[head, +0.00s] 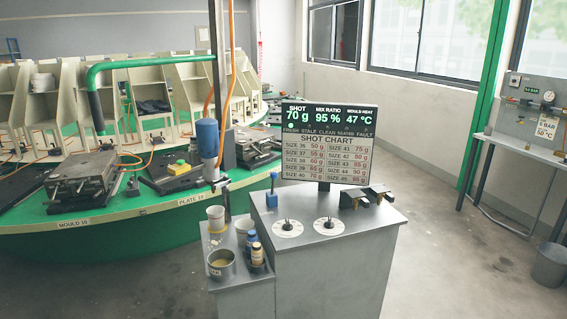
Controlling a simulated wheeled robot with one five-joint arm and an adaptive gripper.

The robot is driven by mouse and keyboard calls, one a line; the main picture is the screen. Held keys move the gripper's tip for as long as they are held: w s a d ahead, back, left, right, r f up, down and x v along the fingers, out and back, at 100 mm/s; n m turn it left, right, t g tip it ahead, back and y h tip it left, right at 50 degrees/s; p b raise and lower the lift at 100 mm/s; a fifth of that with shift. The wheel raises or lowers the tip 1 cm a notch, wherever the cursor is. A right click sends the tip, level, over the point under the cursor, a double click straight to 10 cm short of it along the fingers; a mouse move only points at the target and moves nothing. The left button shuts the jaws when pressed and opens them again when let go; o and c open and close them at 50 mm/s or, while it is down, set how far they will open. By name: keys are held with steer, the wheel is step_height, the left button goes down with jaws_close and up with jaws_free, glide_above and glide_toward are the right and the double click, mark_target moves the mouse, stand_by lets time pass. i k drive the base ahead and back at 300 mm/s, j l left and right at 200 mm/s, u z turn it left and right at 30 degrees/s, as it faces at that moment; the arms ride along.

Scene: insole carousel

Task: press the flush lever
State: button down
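No part is legibly labelled as the flush lever. A small blue upright handle on a blue block (271,192) stands at the back left of the grey cabinet's top; I cannot tell if it is the flush lever. My gripper is not in view.
The grey cabinet (340,250) carries two dials (288,228) and black parts (367,196). Its left shelf holds a cup (216,217), bottles (257,253) and a metal pot (221,264). The green carousel (110,225) stands left.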

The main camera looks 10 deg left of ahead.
mark_target(274, 175)
steer(key=i+l+u, duration=0.1)
steer(key=i+u, duration=0.3)
steer(key=i+l+u, duration=0.3)
steer(key=i+u, duration=0.15)
steer(key=i+l+u, duration=0.85)
steer(key=l, duration=0.2)
steer(key=i+l+u, duration=0.2)
steer(key=l+u, duration=0.2)
steer(key=l, duration=0.2)
